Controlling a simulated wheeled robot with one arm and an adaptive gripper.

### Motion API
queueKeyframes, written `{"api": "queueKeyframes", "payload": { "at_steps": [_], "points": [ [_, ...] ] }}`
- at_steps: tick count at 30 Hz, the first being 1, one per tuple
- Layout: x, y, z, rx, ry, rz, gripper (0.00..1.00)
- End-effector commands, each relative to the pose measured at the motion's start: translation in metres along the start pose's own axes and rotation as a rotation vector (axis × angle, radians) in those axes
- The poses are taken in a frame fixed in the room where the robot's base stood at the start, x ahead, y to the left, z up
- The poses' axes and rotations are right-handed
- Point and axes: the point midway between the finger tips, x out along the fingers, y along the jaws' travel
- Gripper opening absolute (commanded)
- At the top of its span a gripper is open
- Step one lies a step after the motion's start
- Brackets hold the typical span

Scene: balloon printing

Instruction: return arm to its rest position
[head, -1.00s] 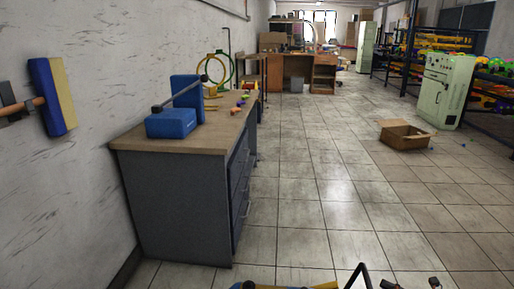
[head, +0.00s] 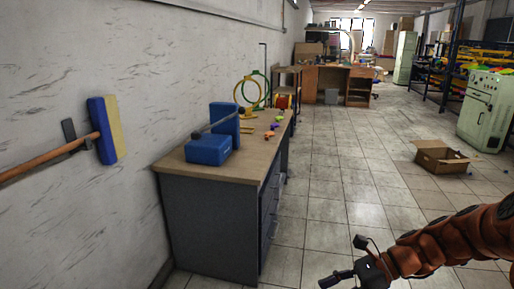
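My arm (head: 445,245) reaches in from the lower right edge in the head view, a reddish-brown segmented limb. My gripper (head: 342,262) is at its end, low in the picture, with dark fingers spread apart. Nothing shows between the fingers. It hangs over the tiled floor, to the right of the grey workbench, and touches nothing that I can see.
A grey workbench (head: 210,225) stands along the left wall with a blue device (head: 208,149) on it. A broom (head: 104,130) hangs on the wall. An open cardboard box (head: 441,157) lies on the floor. The tiled aisle (head: 345,180) is clear.

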Motion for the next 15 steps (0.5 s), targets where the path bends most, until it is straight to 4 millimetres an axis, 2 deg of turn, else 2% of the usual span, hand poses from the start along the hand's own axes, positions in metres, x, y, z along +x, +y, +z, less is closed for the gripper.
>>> {"api": "queueKeyframes", "payload": {
  "at_steps": [1, 3, 10, 15],
  "points": [
    [0.0, 0.014, 0.021, -0.07, 0.042, 0.032, 0.47],
    [0.003, 0.031, 0.035, -0.161, 0.093, 0.073, 0.47],
    [0.005, 0.087, 0.073, -0.456, 0.258, 0.217, 0.47],
    [-0.003, 0.126, 0.094, -0.668, 0.374, 0.325, 0.47]
  ]
}}
